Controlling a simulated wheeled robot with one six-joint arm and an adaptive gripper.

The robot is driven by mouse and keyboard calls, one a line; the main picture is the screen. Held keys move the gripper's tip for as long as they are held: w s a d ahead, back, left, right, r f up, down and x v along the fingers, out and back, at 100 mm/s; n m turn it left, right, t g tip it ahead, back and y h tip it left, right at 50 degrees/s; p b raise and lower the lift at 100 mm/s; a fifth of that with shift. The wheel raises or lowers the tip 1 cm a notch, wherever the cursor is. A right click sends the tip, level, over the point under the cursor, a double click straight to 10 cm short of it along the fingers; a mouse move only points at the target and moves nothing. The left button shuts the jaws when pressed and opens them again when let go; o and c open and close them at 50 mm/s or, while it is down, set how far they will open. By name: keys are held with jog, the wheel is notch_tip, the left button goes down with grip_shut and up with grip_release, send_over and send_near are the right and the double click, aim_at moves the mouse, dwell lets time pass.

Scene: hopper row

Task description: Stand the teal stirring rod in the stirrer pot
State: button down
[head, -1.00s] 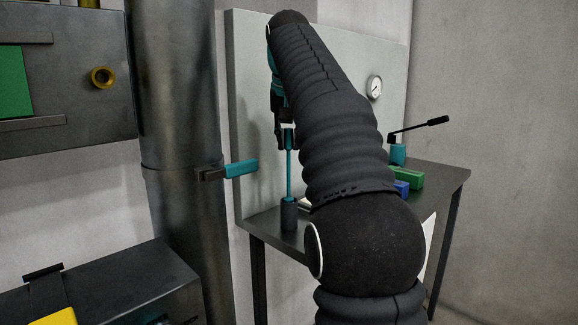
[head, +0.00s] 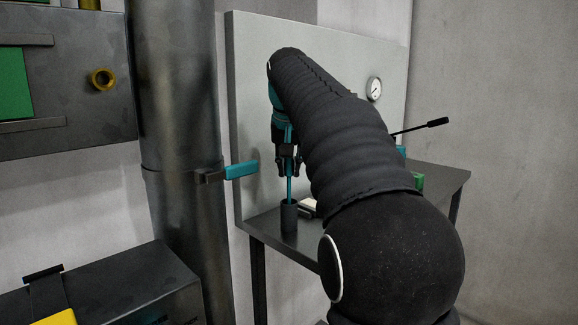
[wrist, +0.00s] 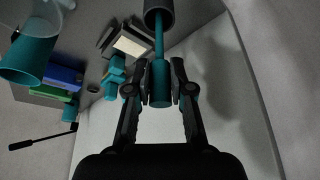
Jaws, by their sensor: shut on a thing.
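The teal stirring rod (head: 289,190) is upright in the head view, its thin part running down into the mouth of the dark grey stirrer pot (head: 289,218) near the bench's front left corner. My gripper (head: 288,170) is above the pot, shut on the rod. In the wrist view, my gripper (wrist: 158,88) has its fingers on either side of the rod's thick teal handle (wrist: 160,82). The thin shaft reaches the pot (wrist: 158,12) at the top edge. The rod's lower end is hidden inside the pot, so I cannot tell whether it touches the bottom.
A grey bench (head: 440,176) carries the pot, with a pale panel (head: 250,70) behind. A teal-handled lever (head: 241,170) on the thick pipe (head: 180,100) is left of my gripper. Blue (wrist: 64,75) and green blocks (wrist: 50,92) and a white-topped block (wrist: 130,42) are on the bench.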

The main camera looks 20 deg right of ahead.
jog(key=shift+f, duration=0.1)
jog(key=c, duration=1)
grip_release()
jog(key=v, duration=1.2)
